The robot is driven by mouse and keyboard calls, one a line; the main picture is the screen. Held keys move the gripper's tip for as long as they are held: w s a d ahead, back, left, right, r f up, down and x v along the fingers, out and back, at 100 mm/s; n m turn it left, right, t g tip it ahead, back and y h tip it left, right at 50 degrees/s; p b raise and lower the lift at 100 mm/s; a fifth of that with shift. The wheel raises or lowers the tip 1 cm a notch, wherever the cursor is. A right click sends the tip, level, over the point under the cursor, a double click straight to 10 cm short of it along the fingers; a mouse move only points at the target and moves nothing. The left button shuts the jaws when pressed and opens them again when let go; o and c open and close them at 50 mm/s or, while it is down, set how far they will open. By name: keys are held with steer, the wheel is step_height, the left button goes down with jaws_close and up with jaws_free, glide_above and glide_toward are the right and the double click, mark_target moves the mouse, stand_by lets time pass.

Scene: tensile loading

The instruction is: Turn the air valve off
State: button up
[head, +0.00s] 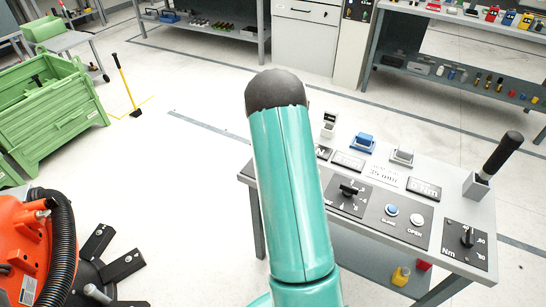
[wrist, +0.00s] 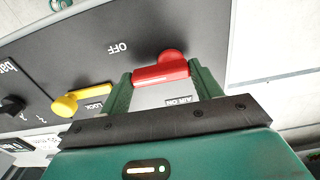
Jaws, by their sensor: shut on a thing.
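In the wrist view, the red air valve handle (wrist: 160,74) lies crosswise on a dark grey panel (wrist: 85,50), with a round red knob at its upper right. An upside-down "OFF" label (wrist: 118,48) is to its upper left, and an upside-down "AIR ON" label (wrist: 179,101) is just below it. My gripper (wrist: 161,75) has its two green fingers at the handle's two ends, shut on it. The head view shows my teal arm in front; my gripper and the valve are not visible there.
In the wrist view, a yellow handle (wrist: 80,100) marked "LOCK" and a black knob (wrist: 12,104) sit left of my gripper. In the head view, a control table (head: 405,215) with a black lever (head: 500,155) stands right; green crates (head: 45,110) and an orange machine (head: 25,240) are left.

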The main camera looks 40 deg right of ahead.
steer(key=o, duration=1)
step_height(320, 180, up, 14)
steer(key=shift+f, duration=0.1)
stand_by(0.5)
